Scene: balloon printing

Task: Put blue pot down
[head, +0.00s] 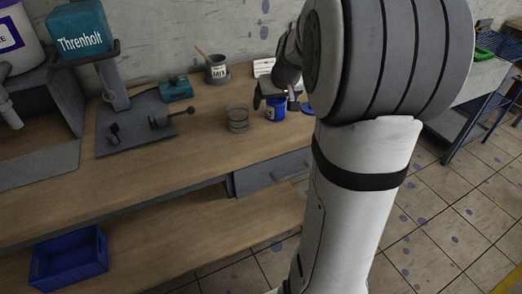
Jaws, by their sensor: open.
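The blue pot (276,109) stands upright on the wooden workbench, right of the clear glass jar. My gripper (272,99) is at the pot's top, with its dark fingers apart. My arm hides part of the space behind and to the right of the pot. A blue lid-like disc (307,107) shows just right of the pot, partly behind my arm.
The glass jar (238,119) stands close left of the pot. A grey pot with a brush (217,71), a teal block (177,89) and a dark plate with tools (135,139) are farther left. The bench front (180,185) is clear.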

